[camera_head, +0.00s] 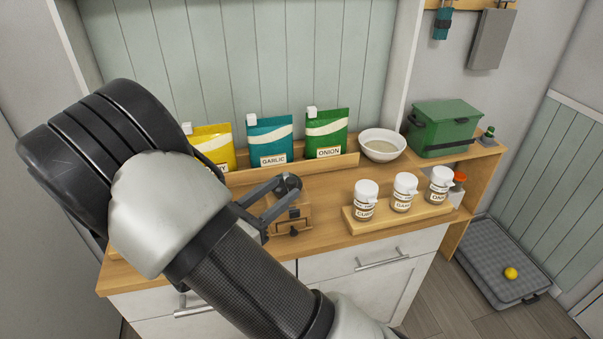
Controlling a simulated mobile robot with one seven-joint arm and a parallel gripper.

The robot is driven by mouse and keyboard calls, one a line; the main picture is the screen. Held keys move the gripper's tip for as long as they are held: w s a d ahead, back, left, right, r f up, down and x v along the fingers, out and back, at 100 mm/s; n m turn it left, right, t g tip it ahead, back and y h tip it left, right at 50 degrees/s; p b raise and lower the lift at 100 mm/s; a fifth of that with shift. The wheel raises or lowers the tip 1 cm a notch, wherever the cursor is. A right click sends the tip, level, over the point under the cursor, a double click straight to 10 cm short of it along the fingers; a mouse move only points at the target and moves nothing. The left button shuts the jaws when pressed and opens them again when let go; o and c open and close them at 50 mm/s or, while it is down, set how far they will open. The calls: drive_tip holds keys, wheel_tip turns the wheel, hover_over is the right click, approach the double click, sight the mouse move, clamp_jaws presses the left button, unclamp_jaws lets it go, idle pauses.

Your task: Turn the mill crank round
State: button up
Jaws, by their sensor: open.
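The mill (291,222) is a small wooden box with a dark drawer knob on its front. A dark round part shows between and behind the fingertips. The fingers cover most of the mill's top, so I cannot make out the crank clearly or tell whether a finger touches it.
A wooden rack (338,163) with yellow, teal and green pouches stands behind. A wooden tray (400,219) with three labelled jars is to the right. A white bowl (382,145) and a green box (442,128) stand farther back right. My arm hides the counter's left part.

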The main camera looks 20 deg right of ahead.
drive_tip(key=x, duration=0.8)
drive_tip(key=shift+w+d, duration=0.2)
drive_tip(key=shift+d, duration=0.05)
clamp_jaws()
